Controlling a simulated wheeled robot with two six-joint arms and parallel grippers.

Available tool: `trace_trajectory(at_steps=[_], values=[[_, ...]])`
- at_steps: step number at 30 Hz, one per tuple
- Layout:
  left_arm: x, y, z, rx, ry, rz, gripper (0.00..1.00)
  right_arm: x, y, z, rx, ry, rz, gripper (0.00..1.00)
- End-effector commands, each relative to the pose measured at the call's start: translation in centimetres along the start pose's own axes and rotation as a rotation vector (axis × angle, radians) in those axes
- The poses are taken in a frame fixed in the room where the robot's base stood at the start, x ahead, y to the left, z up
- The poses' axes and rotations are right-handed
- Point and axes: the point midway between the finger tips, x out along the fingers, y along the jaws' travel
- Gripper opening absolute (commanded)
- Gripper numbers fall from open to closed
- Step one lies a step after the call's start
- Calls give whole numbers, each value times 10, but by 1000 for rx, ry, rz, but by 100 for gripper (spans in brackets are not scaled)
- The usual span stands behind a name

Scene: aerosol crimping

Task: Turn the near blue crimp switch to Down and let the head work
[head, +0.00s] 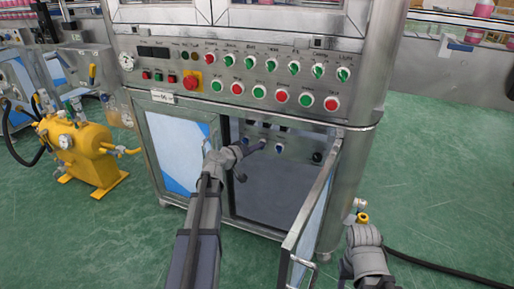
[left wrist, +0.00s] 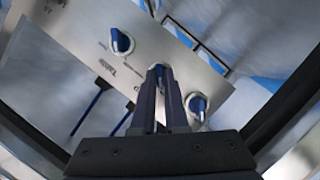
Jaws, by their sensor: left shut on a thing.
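My left arm reaches through the open right-hand doorway of the steel machine (head: 300,112) to a small inner panel. In the left wrist view my left gripper (left wrist: 163,75) has its two dark fingers close together on a blue crimp switch (left wrist: 161,70), which they mostly cover. A second blue switch (left wrist: 121,42) lies up and left, a third (left wrist: 197,103) down and right; both are untouched. In the head view my left gripper (head: 257,145) is at the panel, beside a blue switch (head: 279,147). The gripped switch's setting cannot be read.
The open door (head: 308,225) stands to the right of my left arm. The closed left door (head: 180,152), a red emergency button (head: 192,82) and several knobs are on the machine. A yellow tank (head: 85,152) stands left. My right arm shows at bottom right, its jaws unseen.

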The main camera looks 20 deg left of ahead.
Motion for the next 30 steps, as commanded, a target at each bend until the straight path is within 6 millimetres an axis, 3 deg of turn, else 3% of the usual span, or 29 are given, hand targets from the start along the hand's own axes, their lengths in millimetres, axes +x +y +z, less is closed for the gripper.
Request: trace_trajectory(at_steps=[16,30], values=[[-1,5,1,386,0,-158,0,-21,2,1,0,-2,0,50],[1,8,6,799,0,-328,0,-24,2,2,0,-2,0,50]])
